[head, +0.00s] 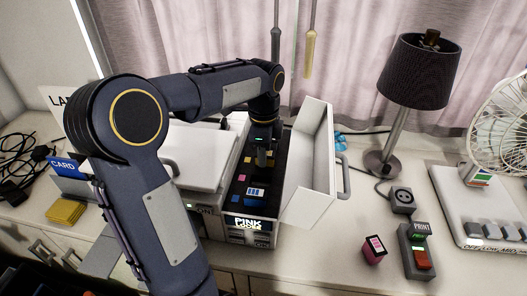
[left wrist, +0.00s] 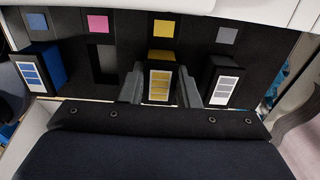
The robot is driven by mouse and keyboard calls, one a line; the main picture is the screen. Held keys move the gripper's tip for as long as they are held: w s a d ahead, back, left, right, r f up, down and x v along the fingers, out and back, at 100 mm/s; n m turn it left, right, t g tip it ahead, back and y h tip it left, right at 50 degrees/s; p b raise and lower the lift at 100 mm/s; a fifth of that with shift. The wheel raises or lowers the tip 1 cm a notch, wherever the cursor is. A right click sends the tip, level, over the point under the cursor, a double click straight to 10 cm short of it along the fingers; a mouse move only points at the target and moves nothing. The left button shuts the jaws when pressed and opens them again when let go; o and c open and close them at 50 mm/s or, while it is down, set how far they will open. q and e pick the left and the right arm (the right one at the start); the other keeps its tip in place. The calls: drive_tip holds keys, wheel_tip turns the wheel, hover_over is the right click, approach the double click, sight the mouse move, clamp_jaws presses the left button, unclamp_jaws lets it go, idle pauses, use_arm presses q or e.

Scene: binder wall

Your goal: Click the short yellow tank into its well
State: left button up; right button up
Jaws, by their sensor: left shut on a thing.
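The yellow tank (left wrist: 160,86), with a yellow-striped label, is between the fingers of my left gripper (left wrist: 160,92), which is shut on it. It stands below the yellow mark (left wrist: 164,28) in the dark tank bay, in line with the tanks on either side. I cannot tell whether it is fully seated; its lower part is hidden. In the head view my left gripper (head: 263,156) points down into the open printer bay (head: 240,205), and hides the yellow tank there. My right gripper is not in view.
A blue tank (left wrist: 42,70) and a grey-labelled tank (left wrist: 224,83) flank the yellow one. An empty well (left wrist: 103,65) lies under the pink mark (left wrist: 98,24). A pink tank (head: 374,249) lies on the counter. The raised white lid (head: 312,170) stands close right of my gripper.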

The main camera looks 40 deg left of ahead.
use_arm(q)
drive_tip(key=o, duration=1)
drive_tip(key=shift+o, duration=0.2)
wheel_tip(320, 180, up, 8)
drive_tip(key=shift+f, duration=0.1)
